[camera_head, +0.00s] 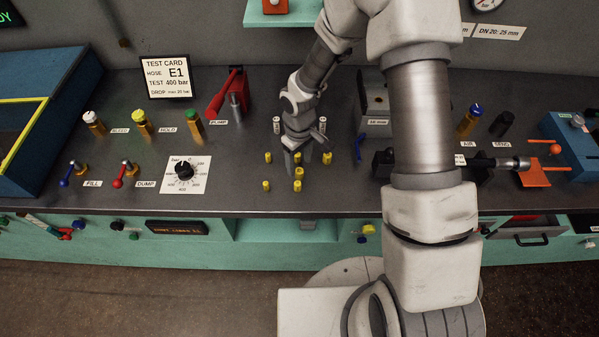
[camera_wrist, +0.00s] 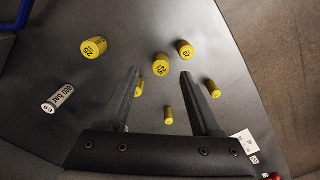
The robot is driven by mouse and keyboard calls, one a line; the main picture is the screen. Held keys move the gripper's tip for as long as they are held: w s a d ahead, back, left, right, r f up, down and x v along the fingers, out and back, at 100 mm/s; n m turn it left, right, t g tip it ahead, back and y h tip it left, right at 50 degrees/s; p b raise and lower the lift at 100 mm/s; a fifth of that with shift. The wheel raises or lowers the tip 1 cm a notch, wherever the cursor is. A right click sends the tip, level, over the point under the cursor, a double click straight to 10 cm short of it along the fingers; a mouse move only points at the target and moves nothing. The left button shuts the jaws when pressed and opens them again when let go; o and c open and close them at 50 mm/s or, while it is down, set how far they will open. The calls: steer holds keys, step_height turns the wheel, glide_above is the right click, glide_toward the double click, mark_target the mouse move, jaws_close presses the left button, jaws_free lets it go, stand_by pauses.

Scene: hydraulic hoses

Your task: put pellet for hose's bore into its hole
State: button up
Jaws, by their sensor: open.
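Several yellow pellets stand on the dark bench below my gripper (camera_head: 298,160), among them one at the left (camera_head: 267,157), one at the right (camera_head: 327,158) and one in front (camera_head: 297,186). In the wrist view my gripper (camera_wrist: 160,74) is open and empty. A pellet marked 25 (camera_wrist: 161,65) shows between its fingertips; a smaller pellet (camera_wrist: 168,116) shows between the fingers. Another pellet (camera_wrist: 139,90) is partly hidden by the left finger. Larger pellets (camera_wrist: 93,47) and (camera_wrist: 185,50) stand farther out. I cannot make out the pellet hole.
A white marked cylinder (camera_wrist: 60,97) stands left of the fingers. A test card (camera_head: 167,76) reads hose E1, 400 bar. A red pump lever (camera_head: 227,95) stands left; a grey block (camera_head: 374,105) and black clamp parts (camera_head: 384,163) stand right.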

mark_target(299, 170)
steer(key=shift+s+f, duration=0.1)
steer(key=shift+f, duration=2.05)
jaws_close()
